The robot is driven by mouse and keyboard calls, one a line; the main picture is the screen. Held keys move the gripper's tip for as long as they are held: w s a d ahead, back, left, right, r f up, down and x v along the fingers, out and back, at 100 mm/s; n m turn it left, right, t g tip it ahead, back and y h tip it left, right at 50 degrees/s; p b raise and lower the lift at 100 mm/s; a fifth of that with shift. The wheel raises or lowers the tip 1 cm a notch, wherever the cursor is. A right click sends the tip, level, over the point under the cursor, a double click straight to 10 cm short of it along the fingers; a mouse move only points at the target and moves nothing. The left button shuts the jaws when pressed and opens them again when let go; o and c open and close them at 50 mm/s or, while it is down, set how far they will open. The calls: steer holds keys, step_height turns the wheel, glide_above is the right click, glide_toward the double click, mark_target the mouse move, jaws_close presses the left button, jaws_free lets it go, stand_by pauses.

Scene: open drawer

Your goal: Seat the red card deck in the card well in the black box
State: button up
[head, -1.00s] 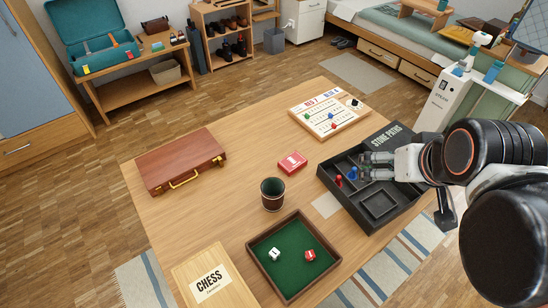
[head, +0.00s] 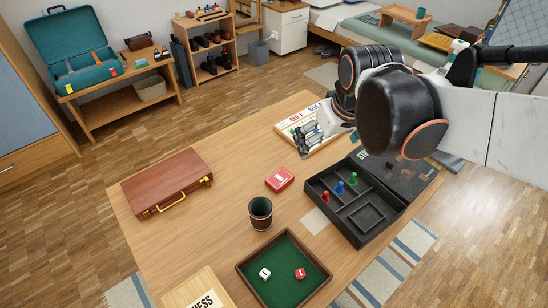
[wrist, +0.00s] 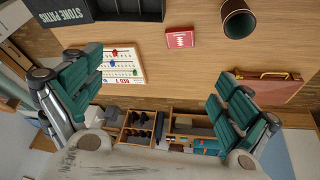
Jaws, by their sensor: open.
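The red card deck (head: 279,179) lies flat on the table, left of the black box. It also shows in the wrist view (wrist: 180,39), above the gap between my fingers and apart from them. The black box (head: 316,199) lies open on the table at the right, its lid with white lettering folded out behind. The square card well (head: 366,216) is in its near part and looks empty. Red, blue and green pawns (head: 340,187) stand in the box. My gripper (head: 306,137) is open and empty over the white game board; its fingers show wide apart in the wrist view (wrist: 155,100).
A white game board (head: 287,128) lies behind the deck. A dark cup (head: 261,209) stands in front of it. A green dice tray (head: 243,264) is nearer, and a brown case (head: 166,182) is at the left. The table around the deck is clear.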

steer(key=w+a+f+n+g+p, duration=0.2)
steer(key=w+a+f, duration=0.35)
steer(key=w, duration=0.35)
steer(key=n+g, duration=0.2)
steer(key=n, duration=0.1)
glide_above(280, 178)
steer(key=f, duration=1.9)
steer(key=shift+s+a, duration=0.15)
steer(key=shift+s, duration=0.25)
steer(key=shift+w+f+b, duration=0.2)
steer(key=shift+f+b, duration=0.45)
steer(key=shift+f, duration=0.65)
steer(key=shift+w+f+b, duration=0.15)
steer(key=shift+f+b, duration=0.5)
steer(key=shift+f, duration=0.65)
steer(key=shift+c, duration=0.3)
steer(key=c, duration=1.1)
